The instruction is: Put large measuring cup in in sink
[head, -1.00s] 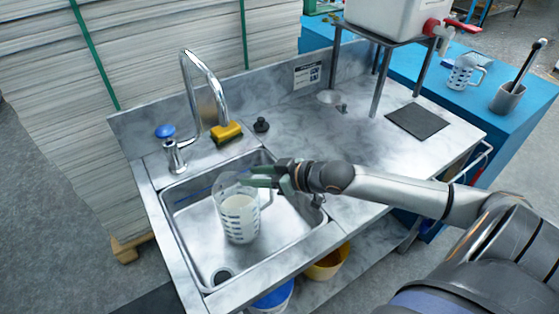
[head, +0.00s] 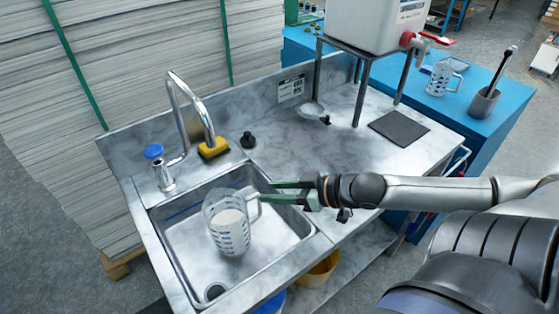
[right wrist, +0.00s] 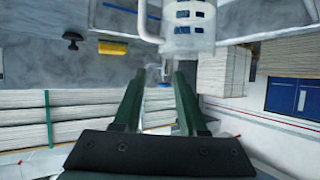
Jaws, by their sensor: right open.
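The large measuring cup (head: 230,232), clear with blue markings and pale contents, stands upright in the sink (head: 190,262). Its handle points right. My right gripper (head: 267,191) is open and empty over the sink's right edge, its fingertips close to the handle. In the right wrist view, the cup (right wrist: 190,28) and its handle show beyond the open fingers (right wrist: 156,78); nothing is between them. I cannot tell whether a fingertip touches the handle. My left gripper is not in view.
A chrome faucet (head: 203,105) and a yellow sponge (head: 213,149) are behind the sink. A white tank (head: 375,22) stands on a rack at the back. Another measuring cup (head: 440,78) sits on the blue table (head: 470,112). The counter right of the sink has free room.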

